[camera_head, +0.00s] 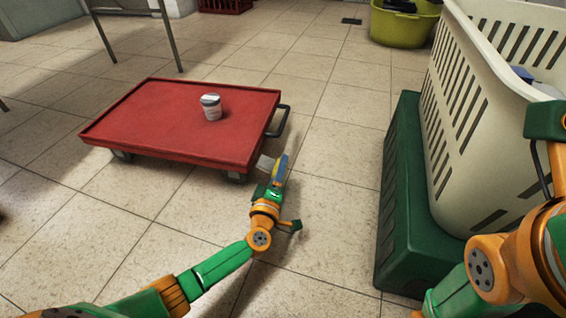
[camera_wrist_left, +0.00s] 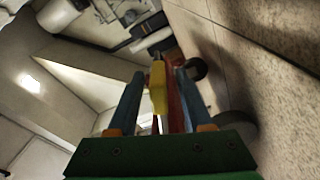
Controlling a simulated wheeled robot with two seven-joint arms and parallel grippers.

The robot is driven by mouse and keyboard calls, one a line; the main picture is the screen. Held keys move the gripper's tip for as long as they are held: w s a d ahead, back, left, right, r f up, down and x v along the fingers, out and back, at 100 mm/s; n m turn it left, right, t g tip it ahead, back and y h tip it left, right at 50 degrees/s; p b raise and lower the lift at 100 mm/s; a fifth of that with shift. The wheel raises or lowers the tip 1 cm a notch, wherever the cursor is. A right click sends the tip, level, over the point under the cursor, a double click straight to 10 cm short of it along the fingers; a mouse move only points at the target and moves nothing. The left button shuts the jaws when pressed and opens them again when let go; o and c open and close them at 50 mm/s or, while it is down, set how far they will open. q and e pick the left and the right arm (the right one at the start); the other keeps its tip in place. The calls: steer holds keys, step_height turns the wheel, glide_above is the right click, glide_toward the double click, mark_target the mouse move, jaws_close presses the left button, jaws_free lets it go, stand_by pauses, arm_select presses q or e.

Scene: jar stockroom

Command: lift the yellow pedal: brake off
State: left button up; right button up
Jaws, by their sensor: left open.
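The yellow pedal (camera_wrist_left: 158,88) shows in the left wrist view between the two blue fingers of my left gripper (camera_wrist_left: 160,74). The fingers stand apart on either side of it, and I cannot tell whether either touches it. In the head view my left gripper (camera_head: 281,163) is low beside the near right corner of the red cart (camera_head: 150,120), and I cannot make out the pedal clearly there. The cart's red edge and dark wheels (camera_wrist_left: 195,68) show in the wrist view. My right arm enters at the right, with its fingers out of view.
A white jar (camera_head: 211,107) stands on the cart, which has a dark handle (camera_head: 281,121). A cream basket (camera_head: 455,110) sits on a green crate (camera_head: 395,215) at the right. A yellow-green tub (camera_head: 400,28) is behind. Tiled floor between cart and crate is clear.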

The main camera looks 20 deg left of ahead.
arm_select(q)
jaws_close()
steer(key=shift+s, duration=0.1)
stand_by(1.3)
